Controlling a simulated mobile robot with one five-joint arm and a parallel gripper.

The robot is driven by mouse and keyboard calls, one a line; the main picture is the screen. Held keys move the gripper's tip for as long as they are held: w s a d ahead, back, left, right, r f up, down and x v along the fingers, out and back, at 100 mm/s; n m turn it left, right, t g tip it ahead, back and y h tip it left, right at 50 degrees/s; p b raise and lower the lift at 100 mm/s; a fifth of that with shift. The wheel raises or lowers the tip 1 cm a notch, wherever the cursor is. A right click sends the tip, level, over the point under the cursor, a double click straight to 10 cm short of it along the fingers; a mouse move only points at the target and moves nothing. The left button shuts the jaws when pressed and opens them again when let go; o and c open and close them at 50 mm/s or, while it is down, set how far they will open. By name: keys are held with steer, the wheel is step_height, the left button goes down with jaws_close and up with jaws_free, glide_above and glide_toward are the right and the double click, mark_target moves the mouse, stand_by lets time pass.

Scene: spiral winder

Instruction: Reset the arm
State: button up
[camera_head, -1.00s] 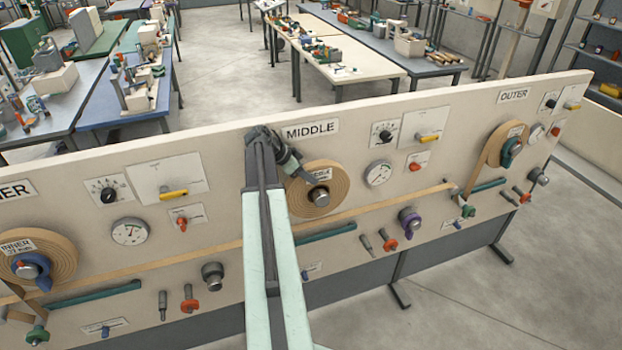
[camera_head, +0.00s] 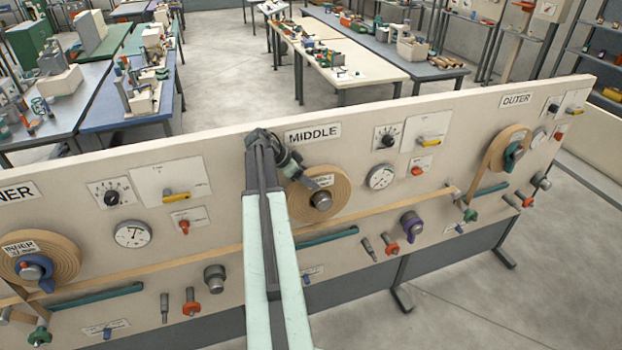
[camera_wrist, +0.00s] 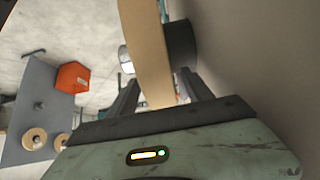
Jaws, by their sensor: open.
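My arm reaches up in front of the panel, and my gripper (camera_head: 312,182) is at the upper left of the tan MIDDLE roll (camera_head: 334,203), partly covering it. The roll's metal hub (camera_head: 321,201) shows below the gripper. In the wrist view my gripper (camera_wrist: 160,88) has its two dark fingers apart. A tan band (camera_wrist: 146,45), seemingly the roll's edge, runs between and beyond them, with a dark cylinder (camera_wrist: 181,43) beside it. I cannot tell whether either finger touches the roll.
The long panel (camera_head: 120,270) also carries an INNER roll (camera_head: 66,257) at left and an OUTER roll (camera_head: 494,152) at right. Knobs, such as a purple one (camera_head: 411,224), stick out below. Worktables (camera_head: 360,65) stand behind, with open floor (camera_head: 225,75) between.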

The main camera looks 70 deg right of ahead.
steer(key=p+v, duration=0.4)
steer(key=v, duration=0.2)
steer(key=shift+r+p, duration=0.3)
steer(key=shift+r, duration=0.15)
steer(key=shift+w+a, duration=0.1)
steer(key=shift+a, duration=0.05)
steer(key=shift+f, duration=0.15)
steer(key=w+a+f+n+t+y+b, duration=0.1)
steer(key=w+a+f+n+t+b, duration=0.15)
steer(key=w+a+f+n, duration=0.45)
steer(key=w+a+f+n+t+b, duration=0.1)
steer(key=w+a+f+n+b, duration=0.2)
steer(key=w+a, duration=0.8)
steer(key=w+a+f+n+t+y+b, duration=0.1)
steer(key=w+a+f+n+b, duration=0.4)
steer(key=a, duration=0.7)
steer(key=w+a+f+n+y+b, duration=0.1)
steer(key=a+n, duration=0.3)
steer(key=a, duration=0.7)
steer(key=w+a+f+n+t+y+b, duration=0.1)
steer(key=a+f+n+b, duration=0.3)
steer(key=a, duration=0.8)
steer(key=w+a+f+n+t+y+b, duration=0.1)
steer(key=a+n, duration=0.4)
steer(key=a, duration=0.6)
step_height(320, 180, down, 2)
steer(key=shift+w+a+f+b, duration=0.2)
steer(key=shift+w+a+b, duration=0.1)
steer(key=shift+w+b, duration=0.35)
